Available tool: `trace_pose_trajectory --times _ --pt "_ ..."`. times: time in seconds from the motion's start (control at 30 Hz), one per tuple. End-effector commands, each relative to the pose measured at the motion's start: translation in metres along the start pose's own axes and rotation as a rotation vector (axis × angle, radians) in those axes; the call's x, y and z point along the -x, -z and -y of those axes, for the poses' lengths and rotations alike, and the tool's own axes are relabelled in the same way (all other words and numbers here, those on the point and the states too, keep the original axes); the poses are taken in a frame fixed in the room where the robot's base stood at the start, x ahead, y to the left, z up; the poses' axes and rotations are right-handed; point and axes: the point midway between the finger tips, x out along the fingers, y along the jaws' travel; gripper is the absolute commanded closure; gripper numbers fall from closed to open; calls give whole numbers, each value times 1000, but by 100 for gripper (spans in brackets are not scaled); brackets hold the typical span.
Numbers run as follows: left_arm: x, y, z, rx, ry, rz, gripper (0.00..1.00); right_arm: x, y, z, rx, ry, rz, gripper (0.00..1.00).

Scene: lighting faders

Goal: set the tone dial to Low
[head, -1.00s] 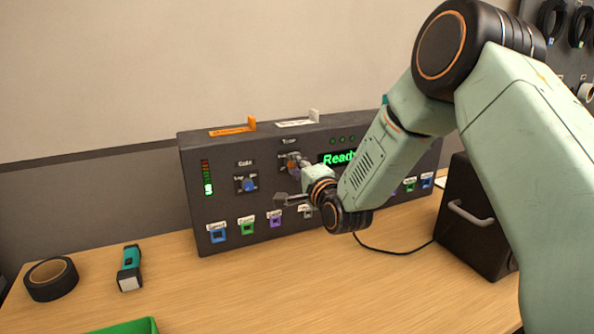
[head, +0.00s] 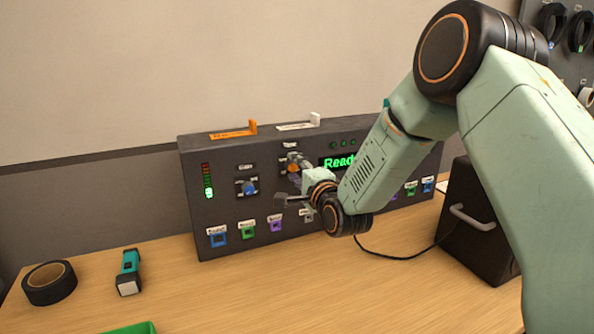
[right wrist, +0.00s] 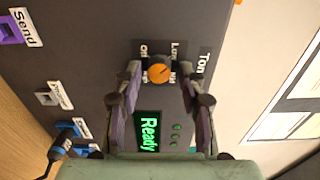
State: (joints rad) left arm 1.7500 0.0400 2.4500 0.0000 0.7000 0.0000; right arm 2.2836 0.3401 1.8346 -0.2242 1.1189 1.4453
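The tone dial (head: 292,168) is a round knob with an orange face on the dark console (head: 225,170). In the right wrist view the tone dial (right wrist: 160,72) sits among small labels, with Low, Mid, High and Off around it. Its pointer is too small to read surely. My right gripper (right wrist: 160,68) has one finger on each side of the dial, with a narrow gap showing at both sides. In the head view the right gripper (head: 290,180) is at the console face, its forearm hiding part of the panel. My left gripper is out of view.
A green "Ready" display (head: 338,161) is beside the tone dial. Black tape (head: 50,283), a teal flashlight (head: 129,272) and a green container (head: 133,328) are at left; a dark box (head: 480,225) is at right.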

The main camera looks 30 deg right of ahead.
Motion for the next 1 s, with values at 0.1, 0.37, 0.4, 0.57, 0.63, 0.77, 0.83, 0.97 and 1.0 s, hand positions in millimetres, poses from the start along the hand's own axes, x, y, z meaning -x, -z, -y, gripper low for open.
trace_pose_trajectory --times 0.1,0.37,0.4,0.57,0.63,0.77,0.83,0.97,1.0 --pt "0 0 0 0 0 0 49 0 0 -1 0 -2 -1 53" --pt "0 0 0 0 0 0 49 2 0 -2 -1 -4 -1 53" --pt "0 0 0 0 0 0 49 4 1 -2 -1 -4 -2 53" --pt "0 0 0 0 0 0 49 22 1 -2 -4 -5 -2 53" --pt "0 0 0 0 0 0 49 33 1 -1 -5 -4 -3 53" --pt "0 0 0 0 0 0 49 56 1 -1 -6 -4 -3 53" --pt "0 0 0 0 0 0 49 69 1 -1 -7 -4 -3 53" --pt "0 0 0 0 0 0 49 92 1 -1 -7 -4 -3 53" --pt "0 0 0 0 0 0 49 98 1 0 -7 -2 -3 53"
